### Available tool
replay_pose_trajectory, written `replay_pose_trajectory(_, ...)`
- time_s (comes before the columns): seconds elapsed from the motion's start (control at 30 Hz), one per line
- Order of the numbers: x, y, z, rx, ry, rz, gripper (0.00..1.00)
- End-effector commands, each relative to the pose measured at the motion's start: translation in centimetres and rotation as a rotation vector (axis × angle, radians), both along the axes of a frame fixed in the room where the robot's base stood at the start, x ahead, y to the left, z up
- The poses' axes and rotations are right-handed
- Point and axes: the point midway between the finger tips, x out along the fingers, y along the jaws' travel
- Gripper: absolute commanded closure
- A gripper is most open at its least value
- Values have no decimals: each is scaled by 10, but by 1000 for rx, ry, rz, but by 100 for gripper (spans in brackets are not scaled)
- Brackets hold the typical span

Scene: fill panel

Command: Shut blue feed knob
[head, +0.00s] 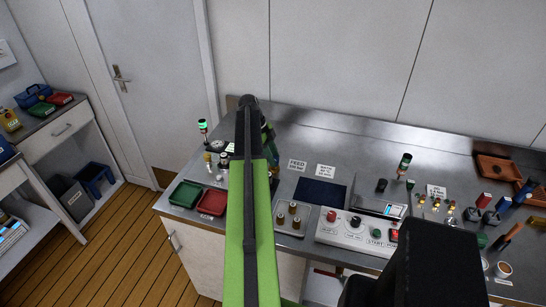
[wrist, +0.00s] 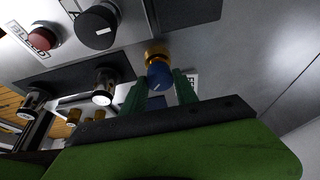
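The blue knob (wrist: 159,76) sits on a brass stem in the wrist view, with a pale line on its face. My gripper (wrist: 160,88) has its two green fingers apart, one on each side of the knob. The fingertips are very close to the knob's sides; I cannot tell whether they touch it. A "FEED" label (head: 297,165) stands on the bench just right of the arm.
In the wrist view a large black knob (wrist: 96,27), a red knob (wrist: 40,36) and smaller black knobs (wrist: 108,82) are left of my gripper. In the head view, a green tray (head: 186,194), a red tray (head: 212,202) and a white control box (head: 350,232) flank my arm.

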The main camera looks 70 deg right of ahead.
Motion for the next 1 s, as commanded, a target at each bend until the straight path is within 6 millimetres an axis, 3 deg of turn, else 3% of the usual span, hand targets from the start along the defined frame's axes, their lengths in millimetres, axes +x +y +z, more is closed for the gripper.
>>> replay_pose_trajectory(0.03,0,0,0,0,0,0,83)
replay_pose_trajectory(0.17,0,0,0,0,0,0,100)
replay_pose_trajectory(0.23,2,-8,0,-1,0,1,100)
replay_pose_trajectory(0.57,0,0,0,-3,0,63,100)
replay_pose_trajectory(1.0,-1,5,0,-2,0,414,100)
